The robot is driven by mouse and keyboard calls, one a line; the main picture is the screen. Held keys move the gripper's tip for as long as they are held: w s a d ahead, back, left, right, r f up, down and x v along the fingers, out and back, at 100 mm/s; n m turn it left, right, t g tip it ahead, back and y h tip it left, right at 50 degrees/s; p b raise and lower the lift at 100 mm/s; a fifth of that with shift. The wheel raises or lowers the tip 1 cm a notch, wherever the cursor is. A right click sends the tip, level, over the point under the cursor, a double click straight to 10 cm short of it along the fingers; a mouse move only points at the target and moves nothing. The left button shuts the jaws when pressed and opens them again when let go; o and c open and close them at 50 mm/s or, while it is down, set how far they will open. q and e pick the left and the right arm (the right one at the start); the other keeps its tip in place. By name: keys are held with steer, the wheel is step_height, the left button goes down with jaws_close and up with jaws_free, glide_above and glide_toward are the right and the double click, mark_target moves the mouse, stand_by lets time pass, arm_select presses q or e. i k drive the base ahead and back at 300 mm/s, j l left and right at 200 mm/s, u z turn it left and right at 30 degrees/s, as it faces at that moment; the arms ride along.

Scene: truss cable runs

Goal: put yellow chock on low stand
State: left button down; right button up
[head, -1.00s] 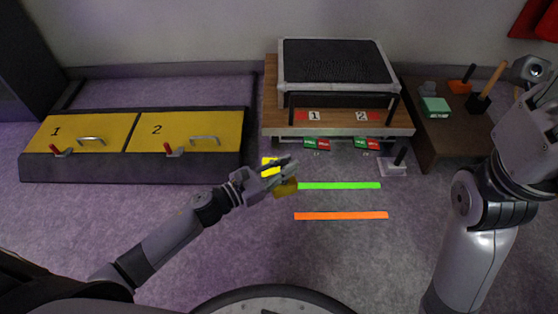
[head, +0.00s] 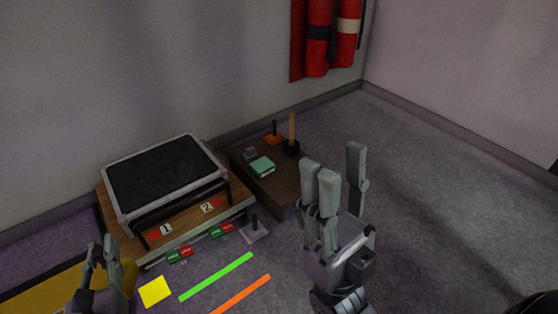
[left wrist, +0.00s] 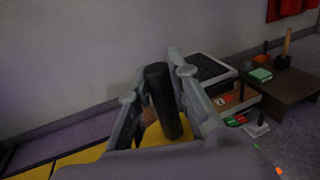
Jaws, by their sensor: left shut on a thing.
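The yellow chock (left wrist: 154,134) shows in the left wrist view with an upright-looking black handle (left wrist: 163,100) between my left fingers. My left gripper (head: 101,246) is shut on it at the lower left of the head view. There a dull yellow part of the chock (head: 129,277) shows beside the fingers, with the rest hidden. The low stand (head: 276,188) is a dark brown table right of the cabinet, well away from my left gripper. My right gripper (head: 337,168) is raised, open and empty, in front of the stand's right side.
On the stand are a green box (head: 262,166), a grey piece, an orange block with a black handle, and a wooden-handled tool (head: 292,135). Its front looks clear. A grey block with a black handle (head: 254,232), a yellow square (head: 155,291) and green and orange strips lie on the floor.

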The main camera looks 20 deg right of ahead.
mark_target(284, 187)
steer(key=i+l+z, duration=0.25)
steer(key=i+l, duration=0.3)
steer(key=l, duration=0.2)
steer(key=i+l+z, duration=0.3)
steer(key=i+l, duration=0.25)
steer(key=l, duration=0.1)
